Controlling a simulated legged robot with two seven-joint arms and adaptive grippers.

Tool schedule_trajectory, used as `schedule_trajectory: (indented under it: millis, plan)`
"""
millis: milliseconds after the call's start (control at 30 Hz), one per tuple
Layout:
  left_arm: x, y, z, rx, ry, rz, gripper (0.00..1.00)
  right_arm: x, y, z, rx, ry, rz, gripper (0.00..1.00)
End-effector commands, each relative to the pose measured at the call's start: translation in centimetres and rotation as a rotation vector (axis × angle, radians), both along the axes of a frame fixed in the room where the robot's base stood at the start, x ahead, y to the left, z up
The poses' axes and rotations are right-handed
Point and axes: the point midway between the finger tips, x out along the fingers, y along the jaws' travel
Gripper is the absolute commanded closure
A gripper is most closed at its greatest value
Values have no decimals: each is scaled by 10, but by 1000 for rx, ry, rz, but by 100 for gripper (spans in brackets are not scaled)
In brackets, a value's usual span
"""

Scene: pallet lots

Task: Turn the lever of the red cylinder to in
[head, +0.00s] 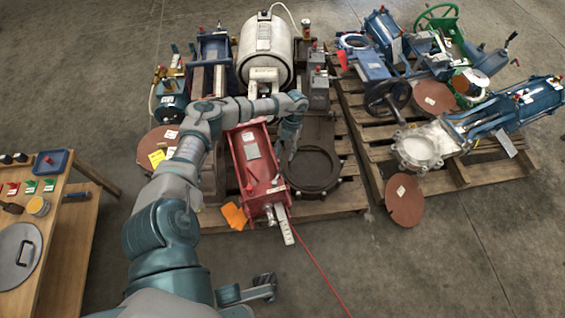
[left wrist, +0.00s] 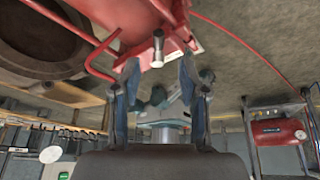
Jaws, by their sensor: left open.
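The red cylinder (head: 257,165) lies on the near pallet in the head view, with an orange tag at its lower left and a pale marked strip at its near end. It also shows close at the top of the left wrist view (left wrist: 125,15). There a red bent rod and a short grey metal pin (left wrist: 158,47) stick out from it; I cannot tell which is the lever. My left gripper (head: 289,148) reaches down just right of the cylinder. In the left wrist view it (left wrist: 160,75) is open, with the pin's end near and between its fingertips; contact is unclear.
A dark round flange (head: 314,168) lies right of the cylinder. A white tank (head: 266,45) and blue units stand behind. A second pallet (head: 460,170) with valves is at right. A wooden bench (head: 75,245) is at left. Bare floor lies in front.

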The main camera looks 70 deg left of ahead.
Motion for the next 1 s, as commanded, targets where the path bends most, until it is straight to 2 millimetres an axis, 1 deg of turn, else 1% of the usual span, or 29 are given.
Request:
schedule_trajectory:
  millis: [33,100,200,300,900,967,1000]
  plan:
    - [3,3,10,1,-3,1,57,0,0,0,0,1,0,49]
    - [7,6,20,1,-3,1,57,0,0,0,0,1,0,49]
    - [10,9,30,0,-1,0,57,0,0,0,0,1,0,49]
    - [11,11,35,-1,1,0,57,0,0,-1,-1,2,0,49]
    - [11,11,35,-1,0,-1,57,3,2,-2,-2,7,1,49]
    - [12,6,33,-12,-2,-7,57,0,0,0,0,1,0,49]
    - [13,-2,30,-27,-7,-18,57,0,0,0,1,0,0,49]
